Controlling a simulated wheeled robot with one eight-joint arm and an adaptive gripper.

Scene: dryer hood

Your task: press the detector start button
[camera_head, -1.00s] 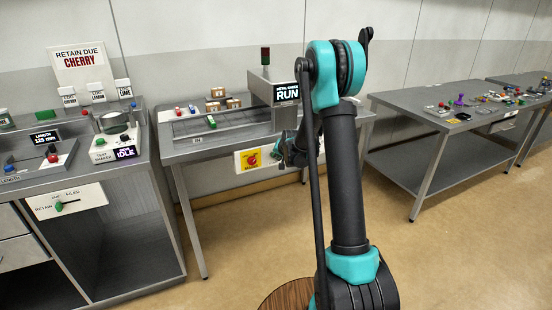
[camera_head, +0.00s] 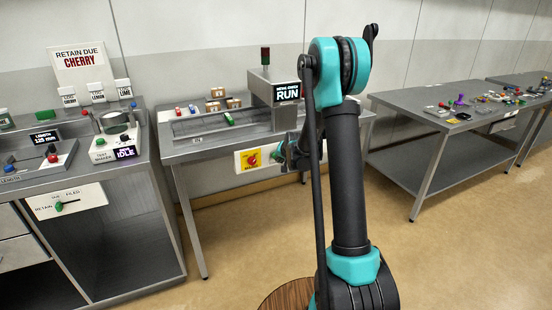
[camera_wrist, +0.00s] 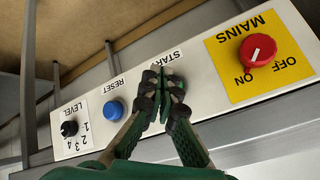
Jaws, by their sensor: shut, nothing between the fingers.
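The detector's control panel (camera_wrist: 195,95) is a white strip under the front of the detector table, also in the head view (camera_head: 239,167). The wrist view shows it upside down. My gripper (camera_wrist: 165,82) is shut and empty, its fingertips right at the START label (camera_wrist: 158,60). The start button itself is hidden behind the fingers, so I cannot tell whether they touch it. In the head view my gripper (camera_head: 283,153) is partly hidden by my arm, at the panel's right side.
Beside the fingers are a blue RESET button (camera_wrist: 113,110) and a red MAINS knob (camera_wrist: 258,50) on a yellow plate. A black LEVEL knob (camera_wrist: 68,128) is farther left. A green pack (camera_head: 229,118) lies on the detector's belt.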

